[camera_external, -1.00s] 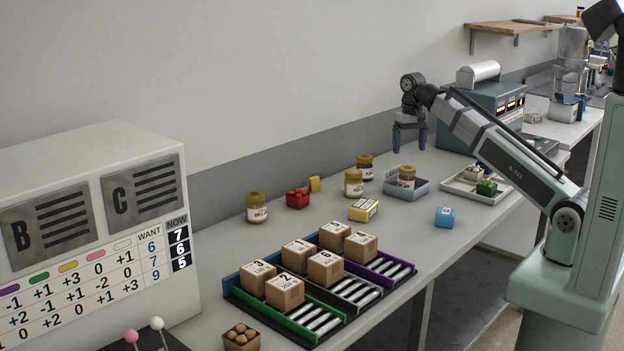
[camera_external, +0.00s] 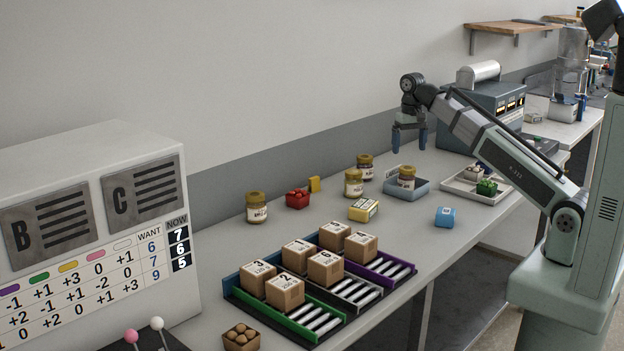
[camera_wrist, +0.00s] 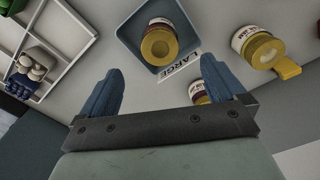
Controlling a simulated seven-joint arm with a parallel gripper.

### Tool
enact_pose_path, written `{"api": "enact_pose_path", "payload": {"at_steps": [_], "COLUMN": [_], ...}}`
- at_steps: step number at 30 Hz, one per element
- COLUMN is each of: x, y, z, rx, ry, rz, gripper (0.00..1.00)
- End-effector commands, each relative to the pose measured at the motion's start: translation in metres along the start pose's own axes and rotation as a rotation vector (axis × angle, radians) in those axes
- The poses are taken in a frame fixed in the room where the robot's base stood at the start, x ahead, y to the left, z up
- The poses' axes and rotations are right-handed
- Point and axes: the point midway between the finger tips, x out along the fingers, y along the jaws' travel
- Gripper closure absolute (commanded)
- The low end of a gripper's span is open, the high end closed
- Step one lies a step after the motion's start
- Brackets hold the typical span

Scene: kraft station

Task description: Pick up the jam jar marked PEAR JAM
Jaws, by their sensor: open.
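One jar (camera_external: 257,208) stands alone at the left. Another jar (camera_external: 354,184) stands in the middle, with a darker jar (camera_external: 365,167) behind it. A further jar (camera_external: 407,178) stands in a blue-grey tray (camera_external: 423,188); it also shows in the wrist view (camera_wrist: 160,44). My gripper (camera_external: 409,142) is open and empty, pointing down above the tray area. Its fingers (camera_wrist: 163,82) frame the wrist view, one partly hiding a jar (camera_wrist: 201,91).
A white divided tray (camera_external: 460,188) is at the right. Numbered cartons (camera_external: 325,267) sit on roller lanes in front. Bare bench lies between.

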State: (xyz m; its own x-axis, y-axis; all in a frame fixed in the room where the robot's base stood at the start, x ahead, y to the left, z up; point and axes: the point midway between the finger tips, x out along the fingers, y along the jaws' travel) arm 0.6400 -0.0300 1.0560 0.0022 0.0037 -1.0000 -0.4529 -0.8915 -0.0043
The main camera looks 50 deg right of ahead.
Motion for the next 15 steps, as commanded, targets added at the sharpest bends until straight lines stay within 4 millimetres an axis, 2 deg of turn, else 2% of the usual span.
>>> {"api": "enact_pose_path", "payload": {"at_steps": [5,9,15], "x": [0.002,0.003,0.000], "y": [-0.022,-0.052,-0.098], "z": [0.010,0.014,0.009], "rx": [-0.040,-0.088,-0.148], "ry": [-0.003,-0.011,-0.022], "rz": [0.001,0.005,0.012], "gripper": [0.03,0.03,0.03]}}
